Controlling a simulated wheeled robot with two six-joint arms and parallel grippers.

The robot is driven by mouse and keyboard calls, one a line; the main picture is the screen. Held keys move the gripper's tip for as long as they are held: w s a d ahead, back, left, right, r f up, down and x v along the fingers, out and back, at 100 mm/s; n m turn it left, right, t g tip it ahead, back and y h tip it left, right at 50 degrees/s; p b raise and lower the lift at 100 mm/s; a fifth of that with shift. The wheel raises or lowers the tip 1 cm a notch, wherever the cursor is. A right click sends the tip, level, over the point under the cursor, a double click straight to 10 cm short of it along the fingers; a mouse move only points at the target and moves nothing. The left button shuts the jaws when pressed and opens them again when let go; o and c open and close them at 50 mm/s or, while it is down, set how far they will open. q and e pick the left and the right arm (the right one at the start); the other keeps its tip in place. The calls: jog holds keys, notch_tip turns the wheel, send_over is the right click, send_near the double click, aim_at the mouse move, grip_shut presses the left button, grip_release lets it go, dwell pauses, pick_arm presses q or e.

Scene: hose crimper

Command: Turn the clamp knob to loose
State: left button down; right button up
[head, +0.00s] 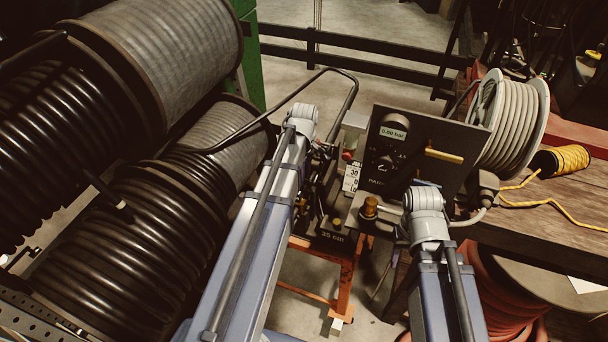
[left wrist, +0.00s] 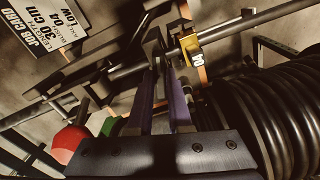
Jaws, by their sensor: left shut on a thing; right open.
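My left gripper (head: 325,152) reaches in among the dark parts beside the crimper. In the left wrist view its two purple fingers (left wrist: 163,78) are closed on a dark, blocky part that appears to be the clamp knob (left wrist: 154,46), beside a metal bar (left wrist: 218,35). A yellow collar (left wrist: 190,52) with a dark mark sits on the bar just right of the fingertips. The knob's loose or tight marking cannot be read. In the head view the arm largely hides the knob. My right gripper (head: 425,187) is open near the panel's lower right; its fingertips are mostly hidden.
The dark panel (head: 397,160) reads 0.00 bar and has a yellow handle (head: 444,156). Large hose reels (head: 180,60) crowd the left; a bench (head: 540,215) stands right. A job card (left wrist: 45,35) and red ball (left wrist: 70,143) show in the wrist view.

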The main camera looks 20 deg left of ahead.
pick_arm(q)
jog(key=shift+n, duration=1.6)
jog(key=c, duration=0.8)
grip_release()
jog(key=shift+c, duration=0.2)
jog(key=shift+r, duration=0.1)
notch_tip(320, 180, up, 8)
jog(key=p, duration=0.8)
jog(key=shift+f, duration=0.2)
